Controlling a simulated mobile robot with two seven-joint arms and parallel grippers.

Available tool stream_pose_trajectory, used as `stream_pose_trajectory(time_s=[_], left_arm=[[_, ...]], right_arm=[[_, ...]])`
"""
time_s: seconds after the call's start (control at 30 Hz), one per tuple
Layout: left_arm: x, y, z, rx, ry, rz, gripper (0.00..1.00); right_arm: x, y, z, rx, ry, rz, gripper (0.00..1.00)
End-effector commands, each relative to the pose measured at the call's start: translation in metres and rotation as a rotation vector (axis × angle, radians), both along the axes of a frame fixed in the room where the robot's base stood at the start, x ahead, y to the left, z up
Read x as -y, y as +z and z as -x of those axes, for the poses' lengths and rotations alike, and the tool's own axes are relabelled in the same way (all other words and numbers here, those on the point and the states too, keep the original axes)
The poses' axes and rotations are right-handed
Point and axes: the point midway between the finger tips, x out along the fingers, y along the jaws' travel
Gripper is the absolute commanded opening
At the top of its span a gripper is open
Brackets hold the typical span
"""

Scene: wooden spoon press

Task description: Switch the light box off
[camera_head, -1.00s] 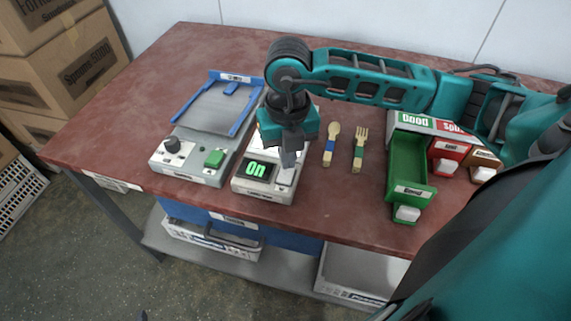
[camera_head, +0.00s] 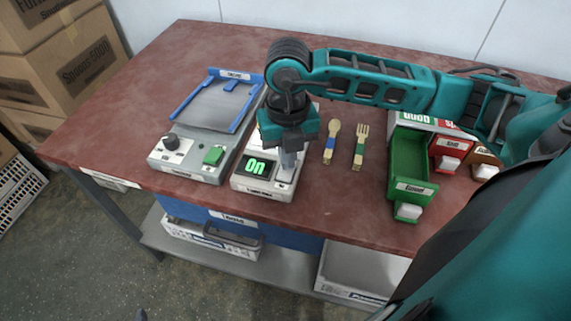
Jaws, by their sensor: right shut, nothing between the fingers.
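My right gripper (camera_head: 289,162) points down over the right part of the light box, beside the display. Its fingers are shut with nothing between them. The fingertips are at or just above the box's front right top; I cannot tell whether they touch. The gripper hides the switch area and much of the box's back.
Left of the box stands a grey press (camera_head: 190,165) with a blue frame, a black knob and a green button. A wooden spoon (camera_head: 331,142) and fork (camera_head: 360,148) lie to the right. Beyond them are a green bin (camera_head: 409,170) and a red bin (camera_head: 449,150).

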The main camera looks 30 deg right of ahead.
Motion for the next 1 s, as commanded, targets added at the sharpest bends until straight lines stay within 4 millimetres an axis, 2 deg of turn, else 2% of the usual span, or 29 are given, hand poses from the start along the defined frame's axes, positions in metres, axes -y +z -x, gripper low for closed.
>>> stream_pose_trajectory(time_s=[0.8, 1.0], left_arm=[[0.0, 0.047, 0.003, -0.006, 0.001, 0.0, 0.68], [0.0, 0.047, 0.003, -0.005, 0.001, 0.0, 0.68]], right_arm=[[0.0, 0.067, 0.0, 0.001, 0.0, 0.0, 0.0], [0.0, 0.069, 0.0, 0.0, 0.0, 0.001, 0.0]])
